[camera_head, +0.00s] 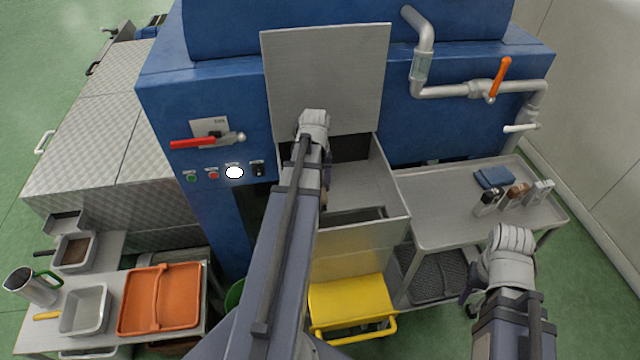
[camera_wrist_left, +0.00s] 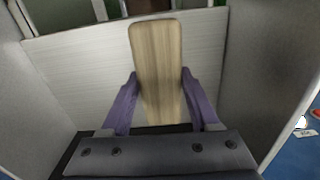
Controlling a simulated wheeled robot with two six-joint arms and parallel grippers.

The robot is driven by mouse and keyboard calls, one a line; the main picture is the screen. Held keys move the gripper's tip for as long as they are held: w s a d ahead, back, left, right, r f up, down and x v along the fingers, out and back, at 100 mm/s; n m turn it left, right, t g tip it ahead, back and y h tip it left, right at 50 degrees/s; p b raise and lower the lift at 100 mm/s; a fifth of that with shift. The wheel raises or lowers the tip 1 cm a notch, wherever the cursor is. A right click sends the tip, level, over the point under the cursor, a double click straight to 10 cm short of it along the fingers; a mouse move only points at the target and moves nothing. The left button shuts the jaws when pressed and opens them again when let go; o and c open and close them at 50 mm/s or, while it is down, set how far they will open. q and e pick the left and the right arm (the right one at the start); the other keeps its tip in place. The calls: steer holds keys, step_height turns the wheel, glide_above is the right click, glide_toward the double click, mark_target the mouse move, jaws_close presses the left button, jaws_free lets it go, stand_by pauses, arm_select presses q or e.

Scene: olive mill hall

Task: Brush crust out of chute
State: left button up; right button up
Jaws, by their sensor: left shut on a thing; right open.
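The chute (camera_head: 362,238) is an open steel box on the front of the blue machine, under a raised steel flap (camera_head: 330,75). My left arm reaches over it, and the left gripper (camera_wrist_left: 158,90) is down inside its walls. In the left wrist view it is shut on a flat wooden piece (camera_wrist_left: 157,55), apparently the brush. Any bristles are hidden. A pale chute wall (camera_wrist_left: 75,75) lies beyond the wood. I cannot make out crust; my arm hides part of the chute. My right gripper (camera_head: 468,303) is open, apart from the chute, in front of the steel side table.
The steel side table (camera_head: 445,220) holds a blue cloth (camera_head: 493,177) and several small bottles. A yellow step-like box (camera_head: 350,305) is below the chute. At left, a low table carries an orange tray (camera_head: 160,300), a grey tub (camera_head: 85,310) and a jug (camera_head: 30,287).

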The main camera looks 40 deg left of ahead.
arm_select(q)
steer(key=shift+s+a, duration=0.2)
steer(key=shift+s, duration=0.05)
steer(key=shift+s+a, duration=1.15)
steer(key=shift+s, duration=0.1)
steer(key=shift+r, duration=0.1)
steer(key=shift+w+r+p, duration=0.1)
steer(key=shift+r+p, duration=0.2)
steer(key=shift+p, duration=0.2)
step_height(320, 180, up, 5)
steer(key=p, duration=0.5)
steer(key=shift+r, duration=0.1)
steer(key=shift+r+p, duration=1.55)
steer(key=shift+p, duration=0.1)
